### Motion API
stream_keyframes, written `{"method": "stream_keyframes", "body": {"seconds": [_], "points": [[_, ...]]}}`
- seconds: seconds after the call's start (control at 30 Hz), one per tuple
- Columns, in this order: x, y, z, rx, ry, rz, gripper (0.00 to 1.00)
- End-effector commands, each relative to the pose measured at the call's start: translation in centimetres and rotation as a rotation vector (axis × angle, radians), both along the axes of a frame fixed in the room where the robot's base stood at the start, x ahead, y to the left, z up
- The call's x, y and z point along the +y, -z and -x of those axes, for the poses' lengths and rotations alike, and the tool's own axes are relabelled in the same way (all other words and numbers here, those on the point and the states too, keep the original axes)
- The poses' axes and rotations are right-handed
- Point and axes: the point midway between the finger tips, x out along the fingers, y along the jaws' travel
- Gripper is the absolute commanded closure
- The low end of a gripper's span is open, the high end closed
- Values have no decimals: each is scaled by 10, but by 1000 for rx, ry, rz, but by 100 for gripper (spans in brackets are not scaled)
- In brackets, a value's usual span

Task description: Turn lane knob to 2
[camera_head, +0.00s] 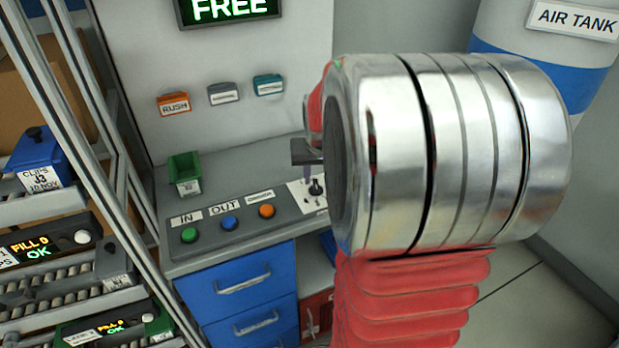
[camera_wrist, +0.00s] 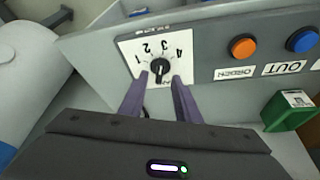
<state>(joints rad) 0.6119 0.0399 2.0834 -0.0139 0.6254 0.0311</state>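The lane knob (camera_wrist: 160,66) is a small black knob on a white dial plate (camera_wrist: 127,47) with the numbers 1 to 4 around it. In the wrist view my gripper (camera_wrist: 160,78) has its two purple fingers apart, one on each side of the knob, with gaps visible. I cannot tell which number the knob points to. In the head view the knob (camera_head: 316,187) stands at the right end of the sloped panel, partly beside my arm. My gripper there is mostly hidden behind my wrist.
Green, blue and orange buttons (camera_head: 267,211) sit left of the knob on the panel. A green bin (camera_head: 185,174) stands behind them. Blue drawers (camera_head: 240,282) are below. A display reading FREE (camera_head: 229,10) hangs above. An air tank (camera_head: 545,45) stands at right, conveyor shelves at left.

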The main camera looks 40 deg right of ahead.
Motion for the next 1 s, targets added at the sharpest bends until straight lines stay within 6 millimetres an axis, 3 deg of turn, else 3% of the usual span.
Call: {"method": "stream_keyframes", "body": {"seconds": [0.3, 0.7, 1.0], "points": [[-8, 34, -11, 2, 0, -1, 70], [-10, 40, -13, 0, 0, 0, 70], [-10, 40, -13, 0, 1, 0, 91]]}}
